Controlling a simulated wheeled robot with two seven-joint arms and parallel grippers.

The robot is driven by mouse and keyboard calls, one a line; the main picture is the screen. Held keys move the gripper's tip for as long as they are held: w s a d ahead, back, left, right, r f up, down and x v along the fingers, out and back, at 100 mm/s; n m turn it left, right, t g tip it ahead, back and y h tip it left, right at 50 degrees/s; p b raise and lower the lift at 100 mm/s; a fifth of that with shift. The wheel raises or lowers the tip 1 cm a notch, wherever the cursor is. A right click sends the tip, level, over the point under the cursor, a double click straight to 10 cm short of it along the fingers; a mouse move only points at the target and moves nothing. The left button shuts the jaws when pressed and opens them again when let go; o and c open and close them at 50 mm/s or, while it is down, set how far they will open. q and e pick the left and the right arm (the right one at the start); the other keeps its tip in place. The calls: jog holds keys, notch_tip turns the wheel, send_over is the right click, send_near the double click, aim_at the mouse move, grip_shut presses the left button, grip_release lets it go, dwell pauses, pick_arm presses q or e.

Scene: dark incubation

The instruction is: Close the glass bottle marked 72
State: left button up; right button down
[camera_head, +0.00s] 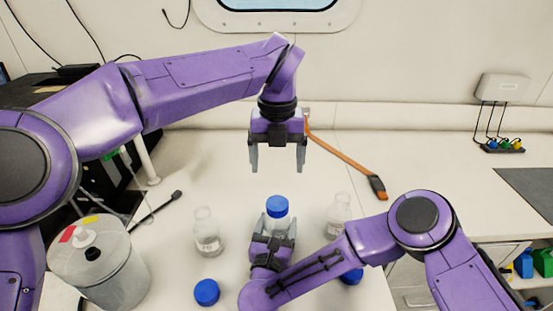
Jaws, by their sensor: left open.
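A glass bottle (279,224) stands upright in the middle of the counter with a blue cap (277,206) on its mouth. I cannot see whether the cap is screwed tight. The bottle's lower part and any number on it are hidden by my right gripper (275,230), whose fingers are closed around its sides. My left gripper (278,160) is open and empty, fingers pointing down, above and behind the capped bottle. An uncapped bottle (207,232) stands to the left, its marking too small to read. Another uncapped bottle (339,212) stands to the right, partly behind my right arm.
A loose blue cap (206,292) lies at the front left, and another blue cap (351,276) is partly hidden by my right arm. A grey canister (100,270) stands at the left. An orange-handled tool (345,160) lies behind.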

grip_release()
pick_arm(q)
notch_tip(320, 180, down, 3)
jog(key=b, duration=0.3)
jog(key=shift+f, duration=0.1)
pick_arm(e)
jog(key=s, duration=0.3)
jog(key=s+a, duration=0.1)
jog(key=s, duration=0.2)
jog(key=s+a, duration=0.1)
jog(key=s, duration=0.2)
jog(key=shift+s+f, duration=0.1)
jog(key=shift+s, duration=0.6)
